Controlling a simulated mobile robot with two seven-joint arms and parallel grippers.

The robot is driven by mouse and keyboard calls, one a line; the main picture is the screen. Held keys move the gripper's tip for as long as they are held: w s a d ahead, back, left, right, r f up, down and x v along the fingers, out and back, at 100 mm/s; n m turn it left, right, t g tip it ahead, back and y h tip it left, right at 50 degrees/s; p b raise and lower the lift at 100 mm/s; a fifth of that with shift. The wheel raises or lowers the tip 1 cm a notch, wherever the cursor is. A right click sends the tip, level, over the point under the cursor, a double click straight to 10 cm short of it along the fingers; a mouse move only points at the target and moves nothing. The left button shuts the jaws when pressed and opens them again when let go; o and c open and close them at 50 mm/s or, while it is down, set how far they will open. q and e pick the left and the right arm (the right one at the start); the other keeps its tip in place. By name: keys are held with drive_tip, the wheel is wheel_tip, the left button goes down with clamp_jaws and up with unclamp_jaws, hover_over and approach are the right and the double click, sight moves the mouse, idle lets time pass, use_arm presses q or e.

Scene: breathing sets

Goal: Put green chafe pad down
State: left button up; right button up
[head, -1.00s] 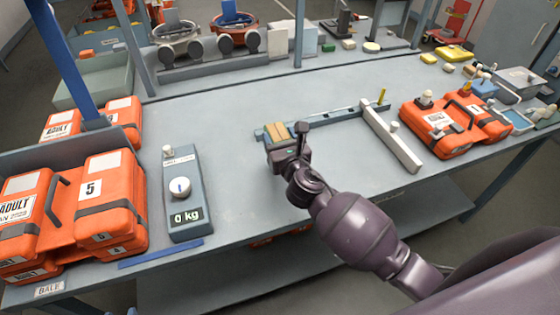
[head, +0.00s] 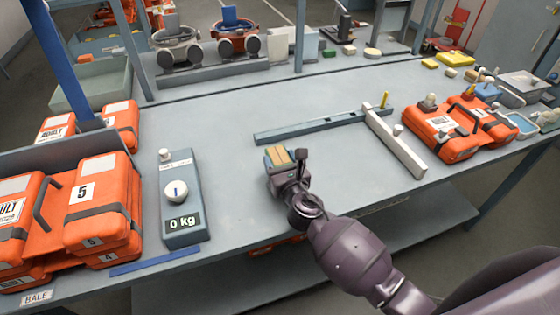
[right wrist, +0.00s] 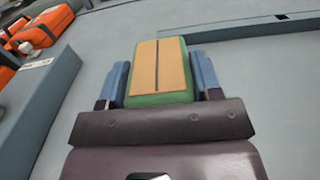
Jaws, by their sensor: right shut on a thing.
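The green chafe pad (right wrist: 161,71) has a tan top with a dark line down its middle and a green edge. My right gripper (right wrist: 162,84) is shut on it, with a blue finger on each side. In the head view the pad (head: 277,154) shows at the tip of my right gripper (head: 278,160), over the middle front of the grey bench (head: 230,220). I cannot tell whether the pad touches the bench top. My left gripper is not in view.
A scale (head: 181,205) reading 0 kg stands to the left, beside stacked orange cases (head: 105,205). A blue-grey rail (head: 310,127) lies behind the gripper, and a pale bar (head: 395,140) to its right. More orange cases (head: 445,130) stand at right. Bench around the pad is clear.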

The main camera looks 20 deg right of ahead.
drive_tip(key=shift+f, duration=0.1)
drive_tip(key=o, duration=1.2)
drive_tip(key=shift+s, duration=0.15)
drive_tip(key=s, duration=1.1)
drive_tip(key=shift+s+d, duration=0.2)
drive_tip(key=shift+s, duration=0.15)
